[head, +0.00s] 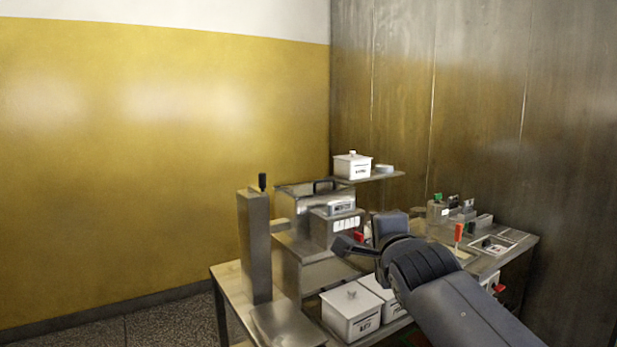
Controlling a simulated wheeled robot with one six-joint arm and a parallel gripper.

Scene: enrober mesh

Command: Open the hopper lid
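The hopper (300,203) is a steel box on the machine on the table. A dark handle (325,185) stands on its top, which looks closed. I cannot make out the lid's edge clearly. My gripper (345,246) is at the end of my dark arm, in front of the machine and to the lower right of the hopper. It is apart from the handle in the picture. The wrist hides part of the gripper, and its fingers are too small to tell open from shut.
A steel column (255,245) with a black knob stands left of the hopper. A white lidded box (352,166) sits on a shelf behind. White lidded bins (350,312) stand at the front. A red lever (458,233) and small items are on the right. Room above the hopper is free.

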